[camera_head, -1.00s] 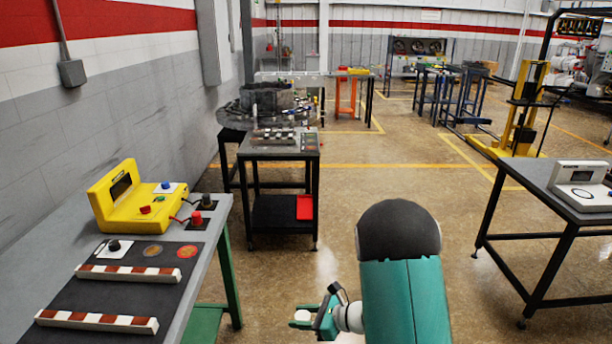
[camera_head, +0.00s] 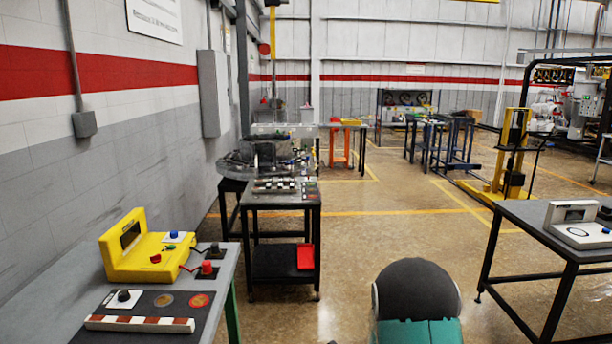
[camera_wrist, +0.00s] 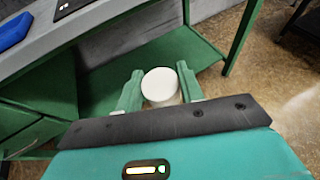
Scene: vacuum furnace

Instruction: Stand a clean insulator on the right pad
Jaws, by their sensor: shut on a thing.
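My gripper (camera_wrist: 160,88) is shut on a white round insulator (camera_wrist: 160,84), seen end-on between the two green fingers in the wrist view. I see no marks on its face; its sides are mostly hidden. In the head view the gripper and insulator are out of frame. Two round discs lie on the dark mat of the left bench, a bronze one (camera_head: 163,299) and a reddish one (camera_head: 200,300) to its right. Nothing stands on either. I cannot tell for sure which thing is the right pad.
A yellow tester (camera_head: 145,250) with red and black terminals stands on the left bench, behind a brown-and-white strip (camera_head: 140,323). A black table (camera_head: 280,198) with a red tray (camera_head: 305,257) stands ahead. Another bench (camera_head: 535,222) is at right.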

